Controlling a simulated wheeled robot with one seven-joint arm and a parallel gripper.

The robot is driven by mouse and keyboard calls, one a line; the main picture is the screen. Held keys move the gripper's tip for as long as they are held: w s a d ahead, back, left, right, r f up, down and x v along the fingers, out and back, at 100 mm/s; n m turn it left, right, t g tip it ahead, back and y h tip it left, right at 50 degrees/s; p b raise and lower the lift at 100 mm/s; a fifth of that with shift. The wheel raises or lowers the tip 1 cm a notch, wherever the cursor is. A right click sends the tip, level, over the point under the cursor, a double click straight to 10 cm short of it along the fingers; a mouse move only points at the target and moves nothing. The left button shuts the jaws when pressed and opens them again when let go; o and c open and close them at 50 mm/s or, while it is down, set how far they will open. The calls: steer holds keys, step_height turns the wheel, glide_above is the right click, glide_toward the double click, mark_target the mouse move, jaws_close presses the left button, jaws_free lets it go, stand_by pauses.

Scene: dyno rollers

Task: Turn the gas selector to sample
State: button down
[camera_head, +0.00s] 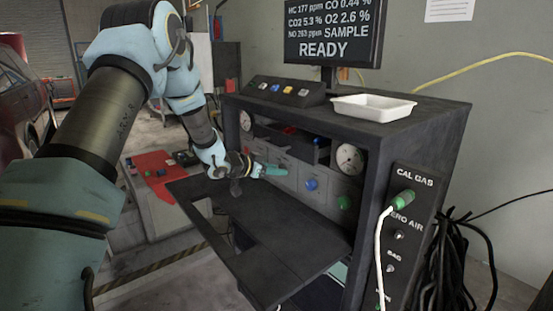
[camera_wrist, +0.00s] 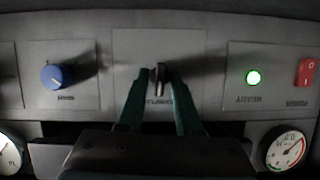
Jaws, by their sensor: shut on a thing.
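The gas selector (camera_wrist: 159,74) is a small dark knob on a grey plate on the bench's front panel. In the wrist view, which looks upside down, it stands upright between the two teal fingertips of my gripper (camera_wrist: 159,82). My gripper is shut on it. Its plate label is partly covered and cannot be read. In the head view my gripper (camera_head: 272,171) is at the panel above the dark fold-down shelf (camera_head: 270,235) and hides the selector. The monitor (camera_head: 330,35) shows gas readings with the words SAMPLE and READY.
A blue knob (camera_wrist: 57,75) sits beside the selector; on its other side are a lit green lamp (camera_wrist: 253,77) and a red switch (camera_wrist: 305,72). Round gauges flank an open drawer above. A white tray (camera_head: 373,106) rests on top. A hose joins the CAL GAS port (camera_head: 404,199).

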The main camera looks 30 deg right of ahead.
steer(key=shift+n+p, duration=0.3)
steer(key=shift+p, duration=0.2)
steer(key=c, duration=0.9)
jaws_free()
steer(key=shift+a, duration=0.1)
steer(key=b+v, duration=0.2)
steer(key=v, duration=0.8)
steer(key=shift+w+a+r, duration=0.1)
steer(key=shift+a+r, duration=0.05)
steer(key=shift+a, duration=0.2)
